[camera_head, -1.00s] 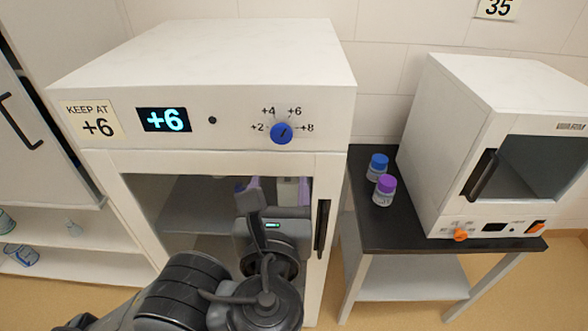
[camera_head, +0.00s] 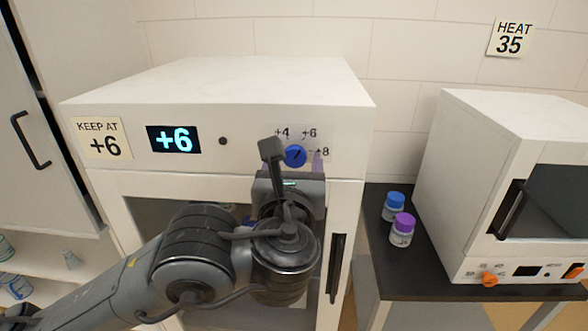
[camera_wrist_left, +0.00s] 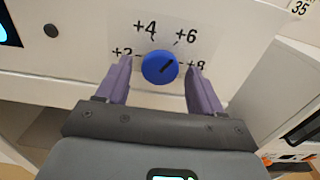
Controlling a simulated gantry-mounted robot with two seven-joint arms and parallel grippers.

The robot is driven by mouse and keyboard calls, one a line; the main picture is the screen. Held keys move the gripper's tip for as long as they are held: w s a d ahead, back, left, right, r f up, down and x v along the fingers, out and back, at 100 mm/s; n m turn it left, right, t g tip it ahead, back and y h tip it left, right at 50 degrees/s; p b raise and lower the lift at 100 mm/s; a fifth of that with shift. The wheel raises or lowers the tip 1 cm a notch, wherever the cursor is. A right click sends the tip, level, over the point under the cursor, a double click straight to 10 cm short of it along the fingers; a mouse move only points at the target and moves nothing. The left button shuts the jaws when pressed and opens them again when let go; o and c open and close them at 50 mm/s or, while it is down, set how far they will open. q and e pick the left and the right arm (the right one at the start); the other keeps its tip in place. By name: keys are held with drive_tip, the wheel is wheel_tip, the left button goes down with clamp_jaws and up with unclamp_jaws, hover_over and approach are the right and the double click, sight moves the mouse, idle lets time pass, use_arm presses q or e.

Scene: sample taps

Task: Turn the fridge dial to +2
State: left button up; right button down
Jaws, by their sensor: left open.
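The fridge dial (camera_head: 295,156) is a round blue knob on the white front panel, with marks +2, +4, +6 and +8 around it. In the left wrist view the dial (camera_wrist_left: 160,67) has a dark pointer line aimed up and right, toward +6. The fridge display (camera_head: 174,140) reads +6. My left gripper (camera_head: 293,157) is open at the dial. In the left wrist view its purple fingers (camera_wrist_left: 158,80) stand on either side of the knob, with gaps showing. In the head view the gripper hides the +2 mark. My right gripper is not in view.
A "KEEP AT +6" note (camera_head: 103,138) is on the fridge panel. To the right, a dark table (camera_head: 430,280) holds a blue-capped bottle (camera_head: 394,207), a purple-capped bottle (camera_head: 402,230) and a white oven (camera_head: 465,190). A "HEAT 35" note (camera_head: 511,38) hangs on the wall.

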use_arm(q)
drive_tip(key=shift+w, duration=0.55)
drive_tip(key=c, duration=1)
